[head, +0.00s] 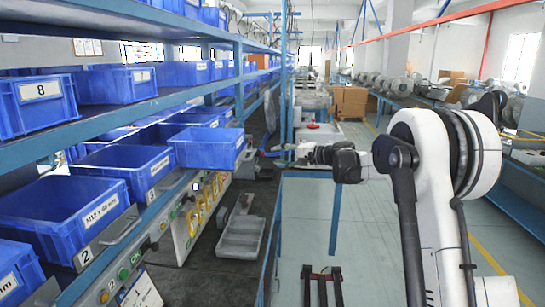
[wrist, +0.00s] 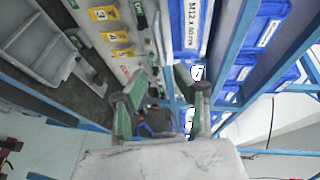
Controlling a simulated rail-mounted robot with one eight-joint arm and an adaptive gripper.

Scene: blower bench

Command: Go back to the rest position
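My gripper (head: 274,152) is at the end of my arm, which reaches left across the picture to the edge of the bench in the head view. In the wrist view its two green fingers (wrist: 160,78) stand apart with nothing visible held between them. The gripper is small in the head view and its fingers are hard to make out there. In the wrist view, the row of labelled buttons and a blue bin marked M12 x 40 mm (wrist: 191,28) lie beyond the fingers.
Blue bins (head: 65,212) fill the shelves on the left. One bin (head: 208,147) juts out over the bench near my gripper. A grey tray (head: 241,236) lies on the dark bench top. A blue post (head: 283,80) stands close by. Floor (head: 300,240) is open right of the bench.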

